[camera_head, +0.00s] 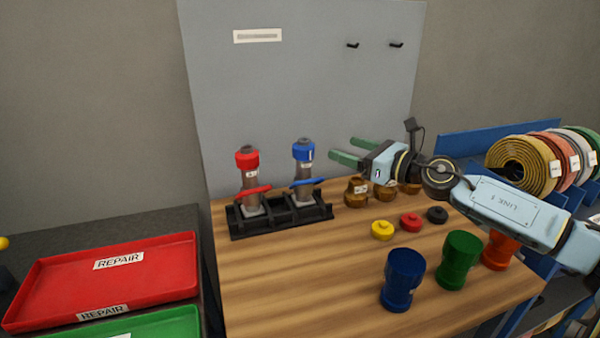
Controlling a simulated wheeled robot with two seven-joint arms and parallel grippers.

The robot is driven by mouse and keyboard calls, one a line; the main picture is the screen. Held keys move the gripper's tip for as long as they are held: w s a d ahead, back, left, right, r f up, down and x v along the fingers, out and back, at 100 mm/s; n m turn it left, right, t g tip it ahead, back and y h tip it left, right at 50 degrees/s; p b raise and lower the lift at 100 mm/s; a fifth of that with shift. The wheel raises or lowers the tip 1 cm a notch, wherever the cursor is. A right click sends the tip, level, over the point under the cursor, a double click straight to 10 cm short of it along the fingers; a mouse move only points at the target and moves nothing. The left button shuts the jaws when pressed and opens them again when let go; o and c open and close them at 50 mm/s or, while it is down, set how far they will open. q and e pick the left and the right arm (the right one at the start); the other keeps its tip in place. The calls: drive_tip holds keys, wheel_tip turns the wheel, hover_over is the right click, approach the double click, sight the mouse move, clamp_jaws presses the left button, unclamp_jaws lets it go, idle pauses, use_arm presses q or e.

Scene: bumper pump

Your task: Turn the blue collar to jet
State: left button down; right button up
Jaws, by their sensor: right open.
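The blue collar (303,151) sits on top of an upright grey nozzle (304,170) with a blue lever lower down. A small pale mark shows on the collar; I cannot read its setting. The nozzle stands in the right part of a black rack (282,224) on the wooden table. My right gripper (338,150) reaches in from the right with its green fingers apart. It is empty, and its fingertips point left, a short way to the right of the blue collar and apart from it. My left gripper is not in view.
A nozzle with a red collar (247,158) stands to the left in the same rack. Brass fittings (356,192), coloured caps (382,230) and blue, green and orange cylinders (403,278) occupy the table's right side. The table's front left (290,290) is clear. A red tray (110,285) lies left.

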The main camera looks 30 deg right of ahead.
sight(313, 152)
drive_tip(key=w+a+f, duration=0.1)
drive_tip(key=w, duration=0.3)
drive_tip(key=w+a+f, duration=0.1)
drive_tip(key=w, duration=0.3)
drive_tip(key=w+a+f, duration=0.1)
drive_tip(key=w+a, duration=0.1)
drive_tip(key=w, duration=0.1)
drive_tip(key=shift+w+f+p, duration=0.3)
drive_tip(key=shift+w, duration=0.1)
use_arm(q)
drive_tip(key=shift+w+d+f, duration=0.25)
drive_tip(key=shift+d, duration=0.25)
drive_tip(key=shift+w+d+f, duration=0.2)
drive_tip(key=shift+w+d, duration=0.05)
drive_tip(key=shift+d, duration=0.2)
use_arm(e)
drive_tip(key=shift+w+a, duration=0.15)
drive_tip(key=shift+w, duration=0.35)
drive_tip(key=shift+c, duration=0.3)
